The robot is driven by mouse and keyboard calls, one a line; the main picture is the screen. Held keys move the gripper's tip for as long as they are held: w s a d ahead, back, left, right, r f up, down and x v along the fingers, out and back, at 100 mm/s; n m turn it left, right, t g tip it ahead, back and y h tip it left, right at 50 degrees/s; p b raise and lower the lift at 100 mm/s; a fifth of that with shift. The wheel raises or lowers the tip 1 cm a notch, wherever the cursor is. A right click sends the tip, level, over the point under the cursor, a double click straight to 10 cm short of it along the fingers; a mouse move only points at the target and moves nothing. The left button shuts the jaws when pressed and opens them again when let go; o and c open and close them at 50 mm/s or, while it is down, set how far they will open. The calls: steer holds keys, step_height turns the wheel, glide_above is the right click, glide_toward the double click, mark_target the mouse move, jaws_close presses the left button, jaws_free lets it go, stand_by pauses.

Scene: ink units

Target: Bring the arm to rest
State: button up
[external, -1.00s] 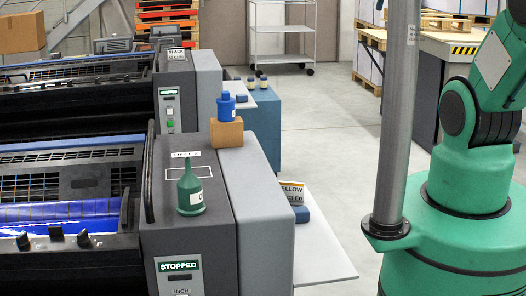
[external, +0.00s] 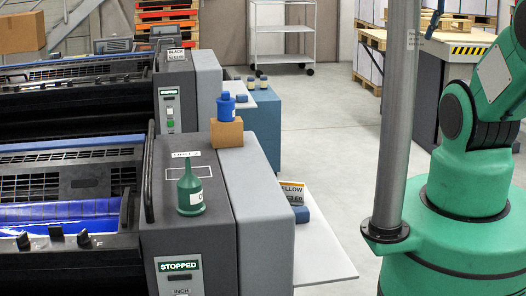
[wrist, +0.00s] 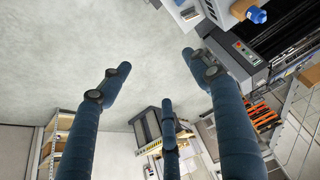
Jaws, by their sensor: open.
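My gripper (wrist: 160,77) shows in the wrist view with its dark blue fingers spread wide apart. Nothing is between them; pale floor (wrist: 90,40) lies behind. The gripper is outside the external view. There, my green arm (external: 494,80) stands at the right edge on its green base, its upper part cut off by the frame.
A printing press unit (external: 188,240) at left carries a green bottle (external: 190,190) and a blue bottle (external: 226,106) on an orange-brown block (external: 227,133). A white side shelf (external: 325,258) juts toward my base. A wheeled rack (external: 283,30) stands behind. Floor between is clear.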

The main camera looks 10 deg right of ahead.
step_height(320, 180, down, 17)
steer(key=b, duration=1.6)
steer(key=shift+r, duration=0.2)
